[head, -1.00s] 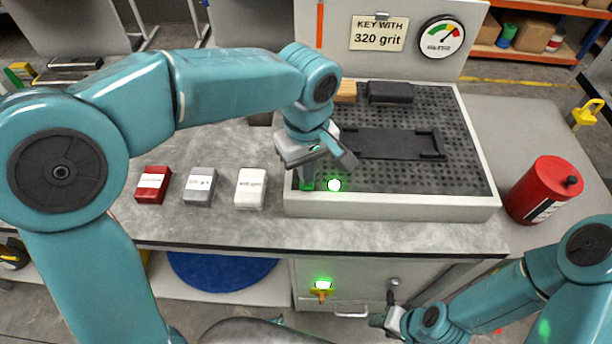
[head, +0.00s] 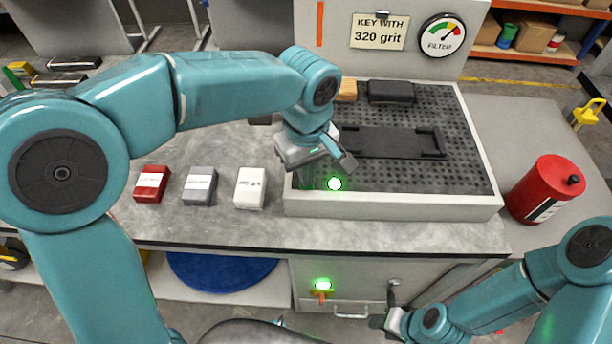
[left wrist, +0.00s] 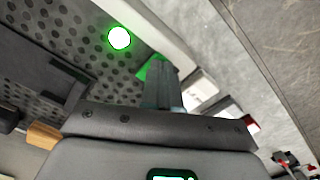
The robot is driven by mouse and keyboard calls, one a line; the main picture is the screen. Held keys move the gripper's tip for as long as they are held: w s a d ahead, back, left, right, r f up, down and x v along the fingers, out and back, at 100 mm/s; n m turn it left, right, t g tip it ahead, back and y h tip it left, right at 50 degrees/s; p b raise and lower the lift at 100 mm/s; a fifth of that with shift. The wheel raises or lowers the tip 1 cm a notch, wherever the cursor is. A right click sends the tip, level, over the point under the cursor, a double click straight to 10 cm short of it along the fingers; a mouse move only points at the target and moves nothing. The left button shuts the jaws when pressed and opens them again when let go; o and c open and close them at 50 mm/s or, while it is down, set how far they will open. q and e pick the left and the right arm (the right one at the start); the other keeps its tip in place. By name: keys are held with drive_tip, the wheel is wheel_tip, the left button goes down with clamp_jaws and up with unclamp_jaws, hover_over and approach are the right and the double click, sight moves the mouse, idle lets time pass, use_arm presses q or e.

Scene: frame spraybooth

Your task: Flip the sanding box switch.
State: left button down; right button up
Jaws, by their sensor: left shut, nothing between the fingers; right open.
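The sanding box (head: 390,205) is a pale-rimmed tray with a dark perforated top on the bench. A round green lamp (head: 334,184) glows at its front left; it also shows in the left wrist view (left wrist: 119,38). A green patch (left wrist: 152,69), apparently the switch, lies by the box's front rim in the left wrist view. My left gripper (head: 305,183) is shut and empty over this corner. Its fingers (left wrist: 161,85) partly cover the green patch; I cannot tell whether they touch it. My right gripper (head: 382,322) is open, low before the cabinet.
Red (head: 151,184), grey (head: 200,186) and white (head: 250,188) blocks lie left of the box. A red canister (head: 545,190) stands to its right. A black holder (head: 390,143) lies on the perforated top. A sign reads "KEY WITH 320 grit" (head: 379,32).

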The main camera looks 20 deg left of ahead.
use_arm(q)
drive_tip(key=shift+f+b, duration=0.3)
drive_tip(key=shift+f, duration=0.1)
wheel_tip(320, 180, up, 7)
drive_tip(key=p, duration=0.6)
drive_tip(key=shift+r, duration=0.1)
idle(0.5)
drive_tip(key=shift+s, duration=0.1)
